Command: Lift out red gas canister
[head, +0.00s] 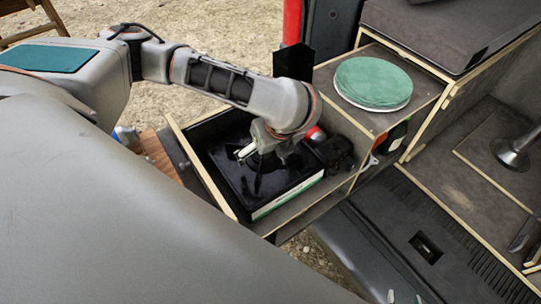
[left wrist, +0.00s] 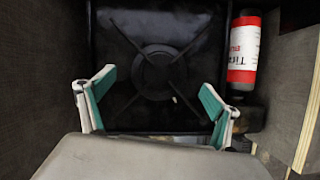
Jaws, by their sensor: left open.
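The red gas canister (left wrist: 243,50) lies in a narrow space right of a black stove in the left wrist view. It has a red and white label and a grey end. In the head view only a red patch of it (head: 315,134) shows beside my left wrist. My left gripper (left wrist: 157,84) is open and empty above the stove, left of the canister and apart from it. In the head view my left gripper (head: 258,155) is partly hidden by its own arm. My right gripper (head: 404,298) shows only its fingertips, apart, at the bottom edge.
The black stove (head: 225,165) fills much of the wooden-sided drawer (head: 190,165). Dark items (head: 335,152) sit near the canister. A green round plate stack (head: 373,83) stands on the box top at the right. Drawer walls are close on both sides.

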